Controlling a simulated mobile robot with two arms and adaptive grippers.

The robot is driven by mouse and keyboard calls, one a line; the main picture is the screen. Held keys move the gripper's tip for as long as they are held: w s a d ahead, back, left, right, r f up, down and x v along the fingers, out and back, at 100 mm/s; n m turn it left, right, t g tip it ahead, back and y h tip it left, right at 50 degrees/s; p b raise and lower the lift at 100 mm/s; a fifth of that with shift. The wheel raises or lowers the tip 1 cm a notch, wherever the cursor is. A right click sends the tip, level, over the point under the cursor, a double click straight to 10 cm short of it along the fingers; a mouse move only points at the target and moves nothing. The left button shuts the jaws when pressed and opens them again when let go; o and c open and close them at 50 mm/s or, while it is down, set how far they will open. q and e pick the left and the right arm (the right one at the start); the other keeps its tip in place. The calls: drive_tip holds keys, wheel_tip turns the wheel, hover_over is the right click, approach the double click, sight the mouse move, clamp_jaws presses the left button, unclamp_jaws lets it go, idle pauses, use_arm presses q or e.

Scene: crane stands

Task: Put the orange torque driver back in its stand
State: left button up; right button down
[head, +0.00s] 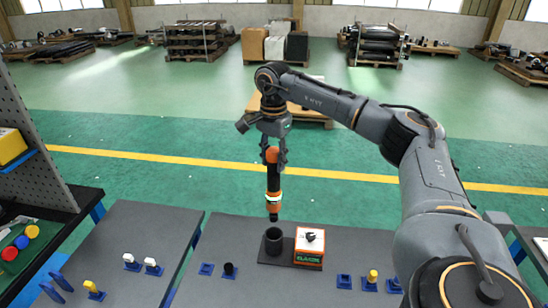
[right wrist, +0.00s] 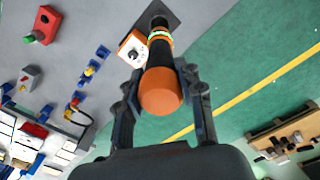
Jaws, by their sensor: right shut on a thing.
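The torque driver (head: 273,185) has an orange cap, a black body, an orange band and light rings near its lower end. My right gripper (head: 273,158) is shut on its upper part and holds it upright, tip down. The stand is a black cup (head: 274,243) on a dark base plate (head: 272,258). In the head view the driver's tip appears just above the cup, apart from it. In the right wrist view the orange cap (right wrist: 160,93) sits between the fingers, and the driver hides much of the stand. My left gripper is not in view.
An orange-and-white box (head: 309,246) with a black knob stands on the base plate, right of the cup. Small blue holders (head: 344,281) with pegs line the grey table. A pegboard (head: 28,130) rises at left. The air around the driver is clear.

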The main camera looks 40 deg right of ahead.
sight(274, 201)
drive_tip(key=shift+f+b, duration=0.6)
drive_tip(key=shift+f, duration=0.35)
drive_tip(key=shift+f+b, duration=0.75)
drive_tip(key=shift+f, duration=0.65)
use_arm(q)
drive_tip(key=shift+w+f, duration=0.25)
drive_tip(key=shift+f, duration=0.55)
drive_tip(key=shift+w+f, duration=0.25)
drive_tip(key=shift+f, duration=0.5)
use_arm(e)
drive_tip(key=shift+f, duration=0.45)
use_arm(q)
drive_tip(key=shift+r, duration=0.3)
use_arm(e)
drive_tip(key=shift+m, duration=1.4)
drive_tip(key=shift+f, duration=0.1)
drive_tip(key=shift+f+b, duration=2.55)
drive_tip(key=shift+f, duration=2)
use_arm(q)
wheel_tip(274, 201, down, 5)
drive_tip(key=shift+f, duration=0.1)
use_arm(e)
drive_tip(key=c, duration=0.8)
unclamp_jaws()
drive_tip(key=shift+s+a, duration=0.1)
drive_tip(key=shift+s, duration=0.05)
drive_tip(key=shift+o, duration=0.2)
drive_tip(key=shift+f, duration=0.1)
